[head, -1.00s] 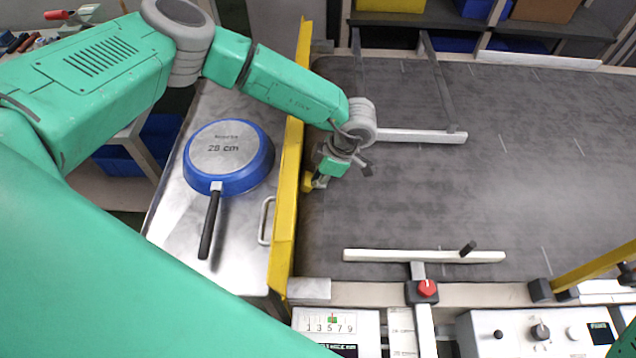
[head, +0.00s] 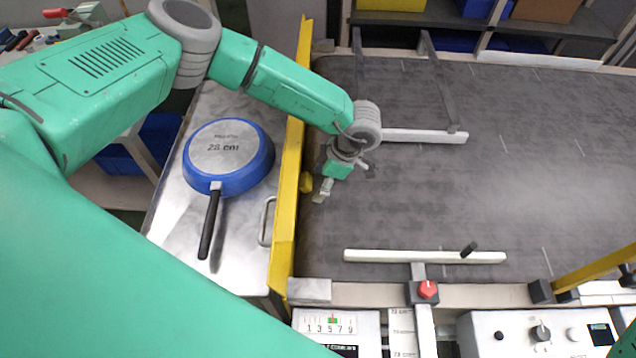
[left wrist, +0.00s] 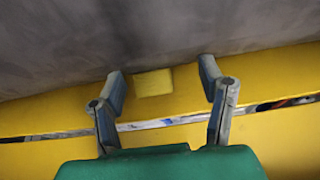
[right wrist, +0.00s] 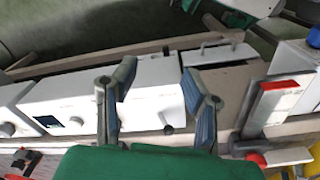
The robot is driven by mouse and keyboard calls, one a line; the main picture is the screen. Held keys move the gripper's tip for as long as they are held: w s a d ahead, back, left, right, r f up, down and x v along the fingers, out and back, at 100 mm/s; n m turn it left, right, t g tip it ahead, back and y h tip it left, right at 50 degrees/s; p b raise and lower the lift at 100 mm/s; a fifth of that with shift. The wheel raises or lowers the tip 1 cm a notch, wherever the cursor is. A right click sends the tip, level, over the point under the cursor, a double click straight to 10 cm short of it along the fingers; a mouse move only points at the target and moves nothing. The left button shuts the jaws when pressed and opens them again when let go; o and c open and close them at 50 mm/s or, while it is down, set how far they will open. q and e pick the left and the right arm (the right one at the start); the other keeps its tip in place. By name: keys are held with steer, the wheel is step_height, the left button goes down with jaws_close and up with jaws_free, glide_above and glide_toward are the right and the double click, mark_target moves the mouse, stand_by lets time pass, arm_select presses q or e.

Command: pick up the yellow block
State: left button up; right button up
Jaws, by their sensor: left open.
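The small yellow block (head: 307,184) lies on the dark conveyor belt, close against the yellow side rail. In the left wrist view the block (left wrist: 153,83) shows between the two open fingers, with the yellow rail behind it. My left gripper (head: 322,191) is open and empty, just right of the block in the head view; part of its hand hides its far finger. The left gripper also shows in its own wrist view (left wrist: 162,74). My right gripper (right wrist: 157,78) shows only in the right wrist view, with its fingers apart and nothing between them.
The yellow rail (head: 290,190) edges the belt (head: 500,170) on the left. Beyond it a blue pan (head: 230,180) lies upside down on a metal table. White guide bars (head: 425,256) cross the belt; its middle is clear. Control boxes (head: 530,335) stand in front.

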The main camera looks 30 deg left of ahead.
arm_select(q)
steer(key=b+v, duration=0.2)
steer(key=v, duration=1.1)
steer(key=b, duration=0.5)
glide_above(306, 178)
steer(key=d, duration=0.2)
steer(key=f, duration=0.7)
steer(key=shift+w+a+f, duration=0.15)
steer(key=shift+a, duration=0.05)
steer(key=shift+w+x, duration=0.2)
steer(key=shift+x, duration=1.1)
steer(key=shift+w+x, duration=0.25)
steer(key=shift+x, duration=1.1)
steer(key=shift+s+d+f, duration=0.1)
steer(key=shift+s, duration=0.05)
steer(key=c, duration=0.8)
